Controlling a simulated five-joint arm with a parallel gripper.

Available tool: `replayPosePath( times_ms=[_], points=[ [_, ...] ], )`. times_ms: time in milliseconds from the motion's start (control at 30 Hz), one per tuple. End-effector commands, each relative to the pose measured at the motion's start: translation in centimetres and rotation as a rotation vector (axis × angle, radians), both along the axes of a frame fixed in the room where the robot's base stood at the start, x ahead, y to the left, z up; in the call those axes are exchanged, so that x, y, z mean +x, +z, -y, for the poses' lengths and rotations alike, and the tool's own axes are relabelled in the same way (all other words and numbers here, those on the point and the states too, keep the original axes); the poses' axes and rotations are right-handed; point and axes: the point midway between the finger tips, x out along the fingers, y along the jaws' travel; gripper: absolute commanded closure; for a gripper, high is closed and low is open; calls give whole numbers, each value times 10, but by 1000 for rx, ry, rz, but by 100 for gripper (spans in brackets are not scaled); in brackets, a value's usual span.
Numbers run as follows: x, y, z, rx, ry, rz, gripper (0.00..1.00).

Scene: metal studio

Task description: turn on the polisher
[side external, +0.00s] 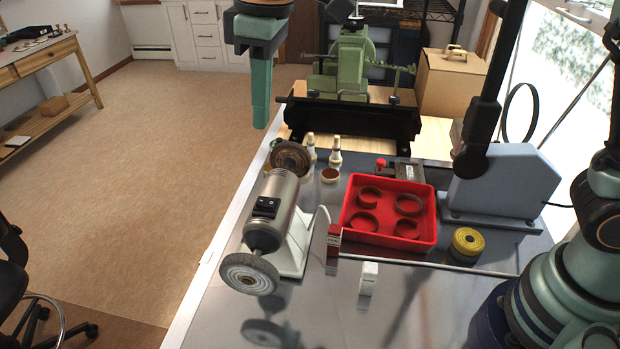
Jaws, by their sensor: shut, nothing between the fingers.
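The polisher (279,203) stands at the left edge of the grey bench. It has a silver motor body on a pale base, with a grey buffing wheel (248,273) at the near end and a brown wheel (291,158) at the far end. A black switch plate (266,207) is on the upper left of its body; its on or off position is too small to tell. My gripper (261,124) is at the top, pointing down, shut and empty. It appears above and beyond the polisher, apart from it.
A red tray (390,241) with several rings is right of the polisher. The near bench is mostly clear.

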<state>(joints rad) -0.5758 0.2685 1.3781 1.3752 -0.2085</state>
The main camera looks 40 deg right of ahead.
Motion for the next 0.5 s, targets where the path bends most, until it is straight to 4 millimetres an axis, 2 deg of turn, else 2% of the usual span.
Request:
replayPosePath(
  times_ms=[133,233,500],
  points=[
    [0,-5,0,-1,0,-1,100],
    [1,-16,-1,-2,0,-4,100],
    [5,-67,-5,-3,0,-4,100]
  ],
)
